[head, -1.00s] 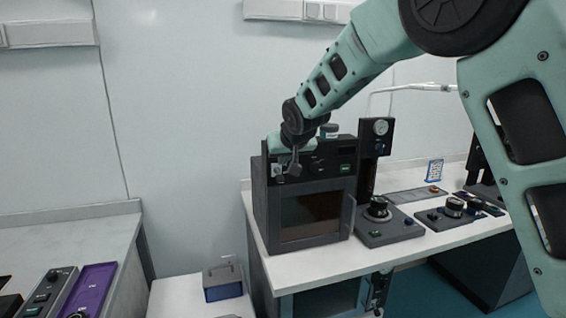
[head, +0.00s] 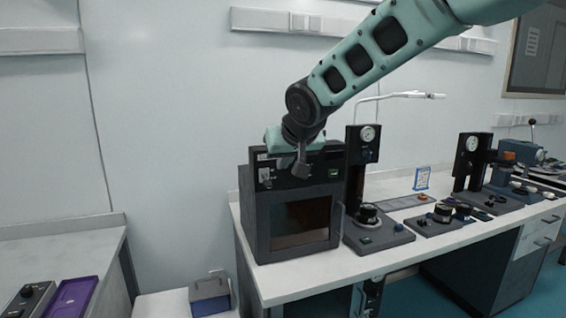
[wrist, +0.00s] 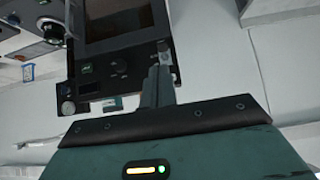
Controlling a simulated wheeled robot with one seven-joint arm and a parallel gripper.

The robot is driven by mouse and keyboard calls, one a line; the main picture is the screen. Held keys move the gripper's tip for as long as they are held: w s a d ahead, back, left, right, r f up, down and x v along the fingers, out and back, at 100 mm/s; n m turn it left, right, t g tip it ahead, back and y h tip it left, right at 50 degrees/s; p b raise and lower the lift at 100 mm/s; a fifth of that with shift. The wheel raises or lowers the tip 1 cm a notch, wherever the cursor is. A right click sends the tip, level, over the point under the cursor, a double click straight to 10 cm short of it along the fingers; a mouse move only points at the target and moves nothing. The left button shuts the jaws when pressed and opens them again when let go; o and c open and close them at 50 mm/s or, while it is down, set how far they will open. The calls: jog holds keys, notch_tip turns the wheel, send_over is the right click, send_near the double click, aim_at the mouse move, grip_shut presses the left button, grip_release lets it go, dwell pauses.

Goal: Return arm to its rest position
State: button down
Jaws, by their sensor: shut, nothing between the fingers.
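My arm reaches in from the upper right in the head view. My gripper (head: 301,168) is in front of the control panel of the dark oven-like box (head: 249,222), near its top. In the wrist view my gripper (wrist: 158,72) shows as closed fingers with nothing held, beside the same box's panel (wrist: 120,68). I cannot tell whether the fingertips touch the panel.
The box stands on a white bench (head: 300,284) with a gauge stand (head: 362,190) and several other instruments to its right. A small blue-grey box (head: 209,297) sits low at left. A purple tray (head: 75,298) lies on the left bench.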

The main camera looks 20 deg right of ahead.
jog(key=s+a+f+n+g+y, duration=0.1)
jog(key=s+a+f+n+g, duration=0.1)
jog(key=s+a+f, duration=0.45)
jog(key=s+a+f+n+g+y, duration=0.1)
jog(key=s+f+g, duration=0.15)
jog(key=s, duration=0.65)
jog(key=s+f+n+g, duration=0.2)
jog(key=s+f, duration=0.1)
jog(key=s, duration=0.7)
jog(key=s+f+n+g+h, duration=0.1)
jog(key=s+f, duration=0.3)
jog(key=s, duration=0.7)
jog(key=shift+f+n+g, duration=0.25)
jog(key=shift+n+g, duration=0.6)
jog(key=shift+n, duration=0.05)
